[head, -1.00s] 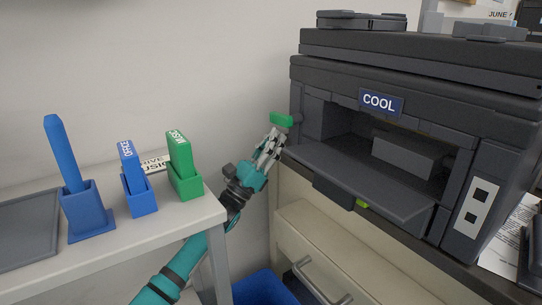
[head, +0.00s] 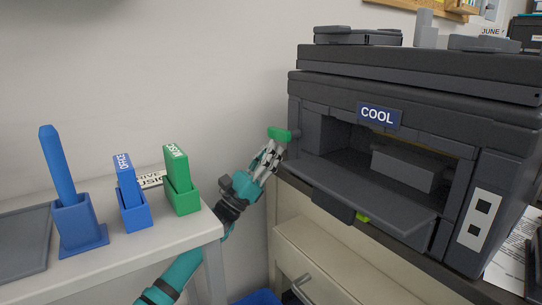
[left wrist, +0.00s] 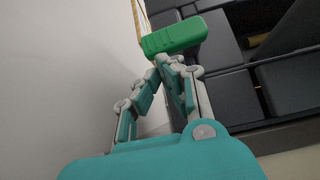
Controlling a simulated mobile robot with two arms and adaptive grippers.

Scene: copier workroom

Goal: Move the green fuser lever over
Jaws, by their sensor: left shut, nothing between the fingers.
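The green fuser lever (head: 279,134) sticks out from the left side of the dark copier (head: 466,130), near its front opening. In the left wrist view it is a ribbed green block (left wrist: 174,36) just past my fingertips. My left gripper (head: 271,150) is shut with nothing between its fingers. Its tips are right below the lever in the head view. In the left wrist view the fingers (left wrist: 165,60) meet close under the lever; I cannot tell whether they touch it. My right gripper is not in view.
The copier's front flap (head: 375,197) hangs open under the "COOL" label (head: 377,116). A side table (head: 185,227) at left bears blue and green holders. A blue bin (head: 258,298) is on the floor. Bare wall lies behind my left gripper.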

